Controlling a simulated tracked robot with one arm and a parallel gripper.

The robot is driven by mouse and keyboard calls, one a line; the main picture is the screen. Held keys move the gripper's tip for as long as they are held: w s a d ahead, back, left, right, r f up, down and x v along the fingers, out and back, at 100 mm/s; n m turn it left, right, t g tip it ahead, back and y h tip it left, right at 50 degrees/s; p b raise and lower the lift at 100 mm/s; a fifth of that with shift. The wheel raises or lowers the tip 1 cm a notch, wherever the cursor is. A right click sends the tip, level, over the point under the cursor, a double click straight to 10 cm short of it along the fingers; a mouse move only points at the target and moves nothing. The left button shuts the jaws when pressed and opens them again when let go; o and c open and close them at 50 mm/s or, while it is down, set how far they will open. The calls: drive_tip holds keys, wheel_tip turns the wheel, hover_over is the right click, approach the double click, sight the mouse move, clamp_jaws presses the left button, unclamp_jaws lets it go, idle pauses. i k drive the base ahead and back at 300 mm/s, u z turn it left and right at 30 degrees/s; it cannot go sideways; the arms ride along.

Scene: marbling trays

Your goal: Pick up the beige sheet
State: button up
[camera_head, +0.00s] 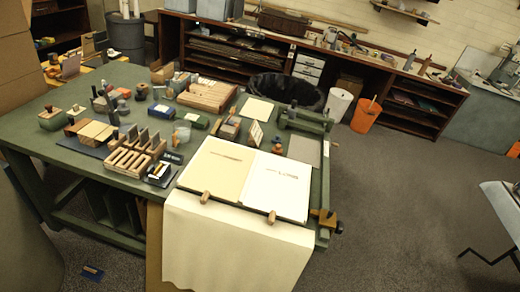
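Several pale sheets could match the beige sheet. A small beige sheet (257,110) lies flat near the back of the green table (60,142). A large cream sheet (237,252) hangs down over the table's front edge. On the table above it lies an open spread with a beige left half (217,172) and a whiter right half (276,188), each with small dark marks. Two brown peg-like pieces sit along the spread's front edge. My gripper is not visible in this view.
The table's left and middle hold wooden racks (134,160), blocks, jars and small boxes. A clamp (326,219) sticks out at its front right corner. An orange bin (366,116) and a white bin (337,103) stand behind. The grey floor at right is mostly clear.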

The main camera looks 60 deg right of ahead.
sight(220, 170)
drive_tip(key=z, duration=1.05)
drive_tip(key=i, duration=1.05)
drive_tip(key=u, duration=0.05)
